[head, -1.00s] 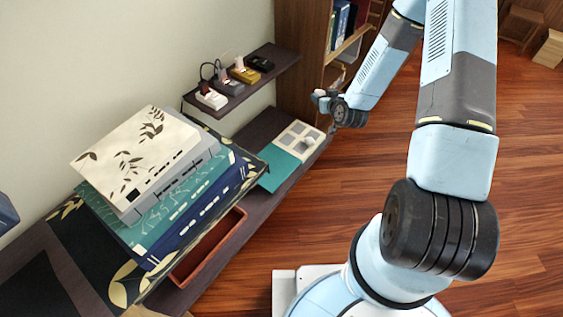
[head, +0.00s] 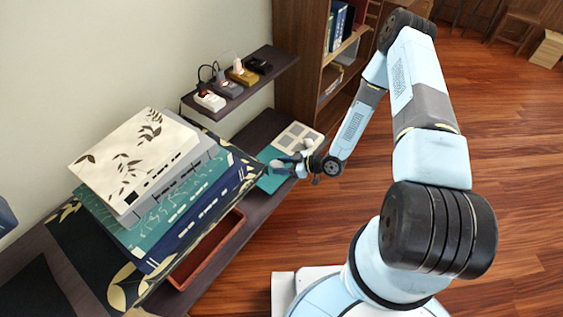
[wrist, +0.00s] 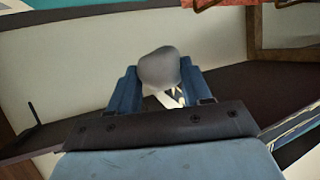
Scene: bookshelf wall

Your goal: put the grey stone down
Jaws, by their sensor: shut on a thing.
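The grey stone (wrist: 159,68) is smooth and rounded. In the wrist view it sits between the two blue fingers of my gripper (wrist: 158,85), which is shut on it. In the head view my gripper (head: 281,163) is over the far part of the dark shelf, near a teal cover (head: 270,181) and a pale panel with grey patches (head: 300,134). The stone is too small and too covered by the fingers to make out surely in the head view. I cannot tell whether it touches anything below.
A small upper shelf (head: 280,69) holds several sockets or plugs. A bookcase (head: 300,60) stands behind. The wooden floor at right is open.

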